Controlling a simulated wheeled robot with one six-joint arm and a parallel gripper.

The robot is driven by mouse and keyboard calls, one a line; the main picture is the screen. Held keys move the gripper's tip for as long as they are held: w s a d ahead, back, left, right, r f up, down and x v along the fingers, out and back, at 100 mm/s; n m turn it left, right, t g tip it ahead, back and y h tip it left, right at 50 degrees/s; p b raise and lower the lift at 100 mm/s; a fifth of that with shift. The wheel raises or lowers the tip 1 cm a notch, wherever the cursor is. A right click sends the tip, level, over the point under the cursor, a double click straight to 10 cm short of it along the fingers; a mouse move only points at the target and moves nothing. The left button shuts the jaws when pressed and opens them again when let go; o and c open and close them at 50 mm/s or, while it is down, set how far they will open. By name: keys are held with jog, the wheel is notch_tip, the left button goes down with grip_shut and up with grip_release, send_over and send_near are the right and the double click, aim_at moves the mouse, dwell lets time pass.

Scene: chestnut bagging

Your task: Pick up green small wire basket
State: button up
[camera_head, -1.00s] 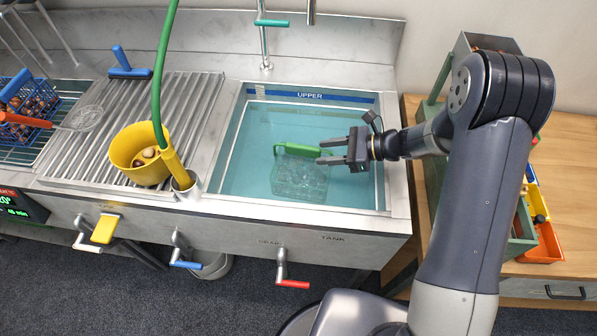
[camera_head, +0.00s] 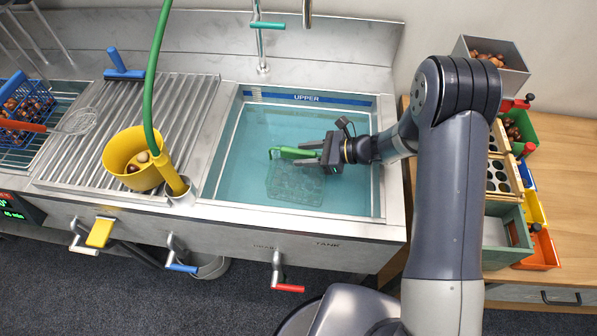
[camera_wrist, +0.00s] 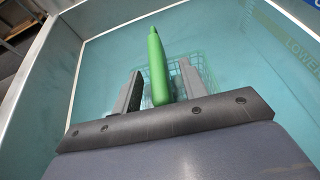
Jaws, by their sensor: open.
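The green small wire basket (camera_head: 294,184) sits under water in the sink tank, its green handle (camera_head: 292,153) on top at the far side of the basket. In the wrist view the handle (camera_wrist: 157,66) lies between my two fingers, with the blurred mesh of the basket (camera_wrist: 205,66) behind it. My gripper (camera_head: 309,157) is open around the handle's right end, reaching in from the right. It also shows in the wrist view (camera_wrist: 158,92), with a gap on both sides of the handle. I cannot tell whether either finger touches it.
The tank's steel rim (camera_head: 391,165) surrounds the water. A yellow cup (camera_head: 128,172) and green hose (camera_head: 150,90) stand left of the tank on the ribbed drainboard (camera_head: 185,110). A blue basket of chestnuts (camera_head: 22,112) is far left. Coloured bins (camera_head: 541,252) are on the wooden table at right.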

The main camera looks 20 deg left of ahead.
grip_shut()
dwell(0.4)
dwell(1.0)
